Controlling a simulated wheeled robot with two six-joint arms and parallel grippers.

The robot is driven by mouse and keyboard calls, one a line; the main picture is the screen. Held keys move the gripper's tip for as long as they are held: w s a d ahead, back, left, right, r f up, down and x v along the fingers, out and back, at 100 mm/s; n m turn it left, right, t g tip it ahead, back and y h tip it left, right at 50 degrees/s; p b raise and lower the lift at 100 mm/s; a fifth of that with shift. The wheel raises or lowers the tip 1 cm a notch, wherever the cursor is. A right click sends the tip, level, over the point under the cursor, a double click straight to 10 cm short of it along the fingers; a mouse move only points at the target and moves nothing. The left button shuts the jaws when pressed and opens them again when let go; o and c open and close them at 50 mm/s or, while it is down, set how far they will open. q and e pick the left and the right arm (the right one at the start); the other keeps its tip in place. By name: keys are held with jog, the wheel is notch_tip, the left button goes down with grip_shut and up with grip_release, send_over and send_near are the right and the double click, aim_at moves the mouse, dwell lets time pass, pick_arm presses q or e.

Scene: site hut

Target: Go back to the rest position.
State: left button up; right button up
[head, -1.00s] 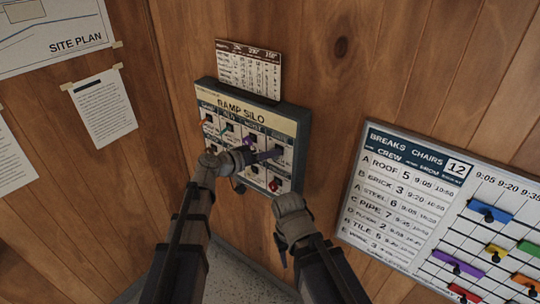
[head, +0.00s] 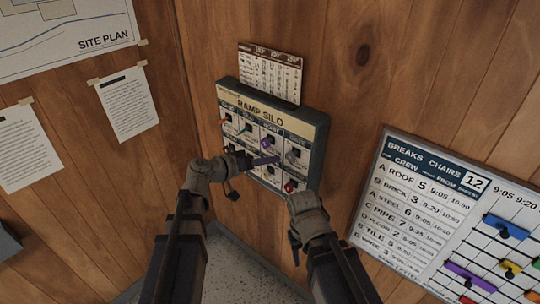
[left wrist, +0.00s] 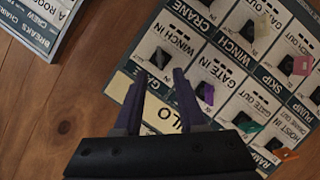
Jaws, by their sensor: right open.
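My left gripper (head: 262,162) is in front of the RAMP SILO panel (head: 281,117), its purple-grey fingers across the lower middle of the panel. In the left wrist view its two fingers (left wrist: 158,90) stand apart with nothing between them, over the panel's edge (left wrist: 118,87). I cannot tell the exact gap to the panel. My right gripper (head: 295,248) is open and empty, below the panel's lower right corner. The panel carries several small coloured switches or tags, including a purple one (left wrist: 208,93). The left hand hides part of its lower left.
A small printed card (head: 270,70) stands above the panel. A BREAKS CHAIRS board (head: 400,205) with coloured markers hangs at the right. Papers (head: 128,105) and a SITE PLAN (head: 60,30) are on the left wall. Bare wood lies between panel and board.

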pick_arm(q)
jog(key=s+d+f+m+g+y+b, duration=0.2)
jog(key=s+d+f+g, duration=0.2)
jog(key=s+d+f, duration=0.4)
jog(key=s+a+f+g+y+b, duration=0.1)
jog(key=s+a+f+g+y, duration=0.1)
jog(key=s+a+f+y, duration=0.2)
jog(key=s+a+f+g+y+b, duration=0.2)
jog(key=s+f+y, duration=0.4)
jog(key=s+f, duration=0.3)
jog(key=shift+s+a+g+y+b, duration=0.35)
jog(key=shift+s+a+g, duration=0.25)
jog(key=shift+a+g, duration=0.25)
